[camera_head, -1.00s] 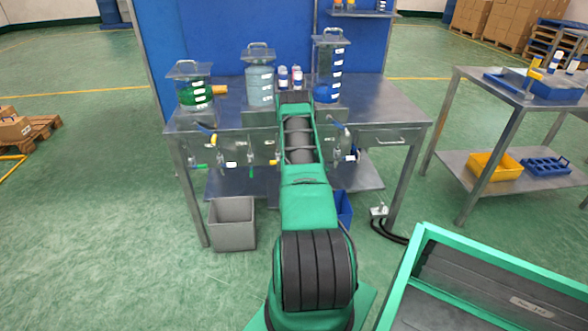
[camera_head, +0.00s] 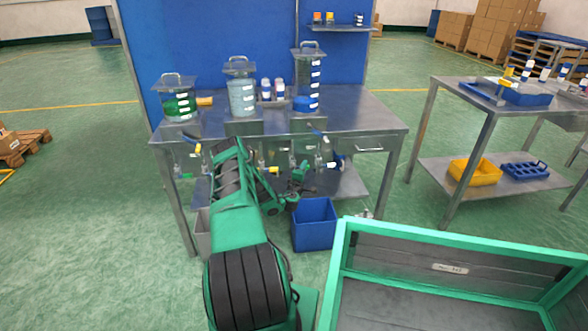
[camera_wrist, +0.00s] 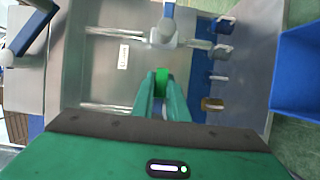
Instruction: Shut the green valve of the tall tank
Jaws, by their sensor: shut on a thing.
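The tall tank (camera_head: 308,68) holds blue liquid and stands at the right end of the tank row on the metal bench. The green valve handle (camera_wrist: 161,82) shows in the wrist view between my fingertips. My gripper (camera_wrist: 161,88) is shut on this handle; the fingers hide part of it. In the head view my gripper (camera_head: 302,172) is below the bench's front edge, under the tall tank's side, among the pipes and valves. The handle is too small there to tell apart from my gripper.
A shorter tank with green liquid (camera_head: 178,105) and a pale-liquid tank (camera_head: 242,97) stand to the left. A blue bin (camera_head: 314,226) is on the floor below my gripper. A green-rimmed container (camera_head: 450,240) fills the front right. A second table (camera_head: 490,105) stands at the right.

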